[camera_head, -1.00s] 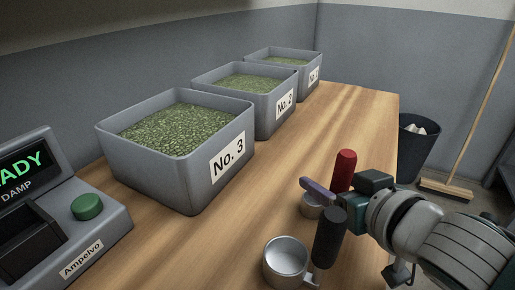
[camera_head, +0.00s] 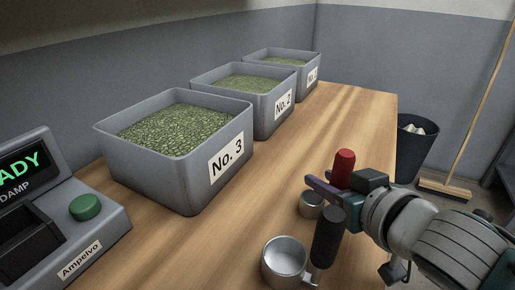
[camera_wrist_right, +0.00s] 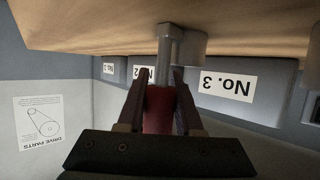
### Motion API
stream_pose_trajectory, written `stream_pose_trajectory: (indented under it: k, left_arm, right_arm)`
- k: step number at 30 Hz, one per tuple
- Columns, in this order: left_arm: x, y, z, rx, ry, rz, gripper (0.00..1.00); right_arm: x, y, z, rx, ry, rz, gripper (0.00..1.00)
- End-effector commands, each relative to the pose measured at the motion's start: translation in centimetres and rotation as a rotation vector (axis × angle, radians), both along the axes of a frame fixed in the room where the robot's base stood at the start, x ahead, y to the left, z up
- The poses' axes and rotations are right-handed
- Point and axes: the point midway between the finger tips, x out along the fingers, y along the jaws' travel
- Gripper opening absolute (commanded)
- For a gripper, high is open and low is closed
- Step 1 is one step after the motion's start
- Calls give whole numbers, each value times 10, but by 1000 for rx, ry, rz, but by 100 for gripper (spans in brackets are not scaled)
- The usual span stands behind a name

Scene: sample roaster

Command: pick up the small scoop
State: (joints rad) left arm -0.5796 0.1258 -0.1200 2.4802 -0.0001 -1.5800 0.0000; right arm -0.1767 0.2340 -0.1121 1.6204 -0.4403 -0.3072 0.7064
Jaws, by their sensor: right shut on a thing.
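The small scoop is a metal cup (camera_head: 311,204) with an upright red handle (camera_head: 345,165), right of centre in the head view. My right gripper (camera_head: 331,188) comes in from the right and is shut on the red handle. In the right wrist view the red handle (camera_wrist_right: 158,108) stands between the two fingers (camera_wrist_right: 158,92), and the metal part (camera_wrist_right: 168,42) lies beyond it by the wooden surface. Whether the cup touches the table is unclear. My left gripper is out of view.
A larger scoop (camera_head: 284,262) with a black handle (camera_head: 328,236) stands close in front. Grey bins of green beans, No. 3 (camera_head: 190,185) nearest, line the table's back left. A machine with a green button (camera_head: 85,207) is at left. Bare wood (camera_head: 215,245) lies between.

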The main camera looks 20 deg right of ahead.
Motion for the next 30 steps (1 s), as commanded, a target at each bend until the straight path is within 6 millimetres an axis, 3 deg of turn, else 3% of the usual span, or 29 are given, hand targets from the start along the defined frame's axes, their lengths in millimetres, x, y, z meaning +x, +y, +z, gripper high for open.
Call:
stream_pose_trajectory:
  k: [17, 23, 30]
  left_arm:
    - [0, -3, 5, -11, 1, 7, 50]
    - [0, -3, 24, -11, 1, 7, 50]
    - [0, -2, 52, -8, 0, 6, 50]
  right_arm:
    - [0, 0, 9, 0, -2, 0, 0]
    - [1, 0, 49, -1, -6, 1, 0]
    - [0, 0, 126, -2, -6, 3, 0]
